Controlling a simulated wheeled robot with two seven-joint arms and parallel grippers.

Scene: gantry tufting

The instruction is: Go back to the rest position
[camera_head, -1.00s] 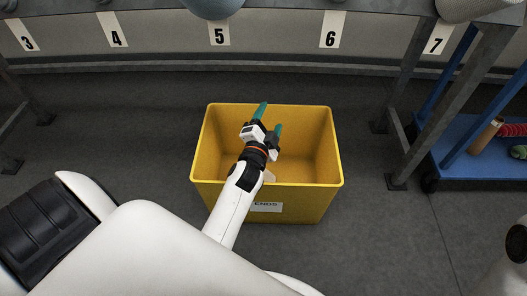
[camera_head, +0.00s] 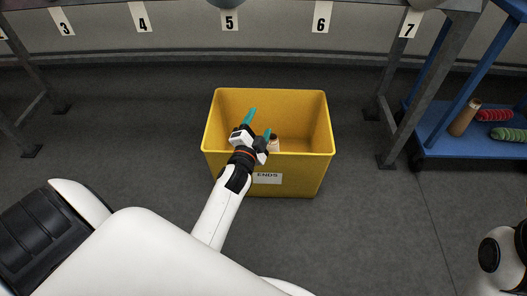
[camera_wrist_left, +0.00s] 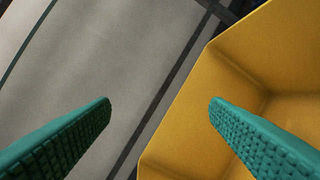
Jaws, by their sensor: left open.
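My left gripper (camera_head: 258,126) is open, with teal fingers apart and nothing seen between them. It is over the near part of the yellow bin (camera_head: 310,175), which has a label reading "ENDS" (camera_head: 268,178). In the left wrist view the two ribbed fingers (camera_wrist_left: 160,104) are spread, with the bin's yellow wall (camera_wrist_left: 185,140) behind the right one. A small pale and brown object (camera_head: 274,144) shows inside the bin beside the gripper, partly hidden by it. Part of my right arm shows at the lower right edge; its gripper is out of view.
A blue cart (camera_head: 450,145) at the right carries a brown cone (camera_head: 464,117), a red roll (camera_head: 494,115) and a green roll (camera_head: 510,134). A grey frame leg (camera_head: 420,90) stands between bin and cart. Numbered tags line the back. The floor around the bin is clear.

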